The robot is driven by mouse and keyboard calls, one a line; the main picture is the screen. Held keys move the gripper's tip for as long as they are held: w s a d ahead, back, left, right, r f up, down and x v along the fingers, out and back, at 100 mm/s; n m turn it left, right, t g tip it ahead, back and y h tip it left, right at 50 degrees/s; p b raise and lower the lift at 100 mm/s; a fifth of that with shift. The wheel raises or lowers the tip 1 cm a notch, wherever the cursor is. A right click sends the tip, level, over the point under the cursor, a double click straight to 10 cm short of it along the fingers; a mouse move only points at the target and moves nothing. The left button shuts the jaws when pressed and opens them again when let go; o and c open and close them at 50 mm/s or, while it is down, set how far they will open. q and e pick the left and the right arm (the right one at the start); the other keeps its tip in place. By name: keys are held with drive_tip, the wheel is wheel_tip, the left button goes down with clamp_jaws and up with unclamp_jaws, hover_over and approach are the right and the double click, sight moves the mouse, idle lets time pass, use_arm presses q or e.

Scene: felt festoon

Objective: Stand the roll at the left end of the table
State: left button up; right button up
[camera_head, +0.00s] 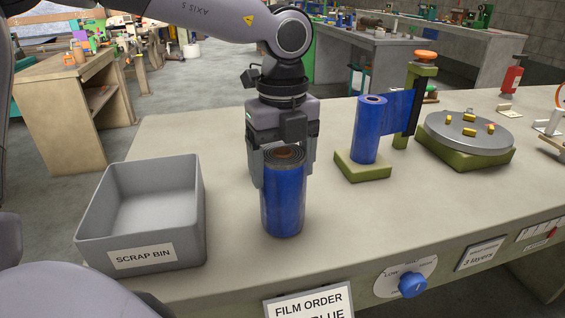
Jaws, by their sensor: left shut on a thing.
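A blue film roll (284,205) with a dark spiral core is upright near the left part of the table (225,270), to the right of the scrap bin. My left gripper (283,165) comes down from above and is shut on the roll's upper part, with a finger on each side. The roll's base looks at or very near the tabletop; I cannot tell whether it touches. My right gripper is not in view.
The grey scrap bin (188,225) stands at the table's left end. A second blue roll (368,132) is on a green stand, its film stretched to a post. A grey turntable (470,133) is further right. A blue knob (412,284) is on the front edge.

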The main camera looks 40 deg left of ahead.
use_arm(q)
drive_tip(key=shift+f, duration=0.15)
drive_tip(key=o, duration=1.8)
drive_tip(key=shift+c, duration=0.2)
drive_tip(key=shift+r, duration=0.3)
wheel_tip(320, 180, up, 11)
drive_tip(key=shift+f+p, duration=0.1)
drive_tip(key=shift+p, duration=0.8)
drive_tip(key=shift+r, duration=0.55)
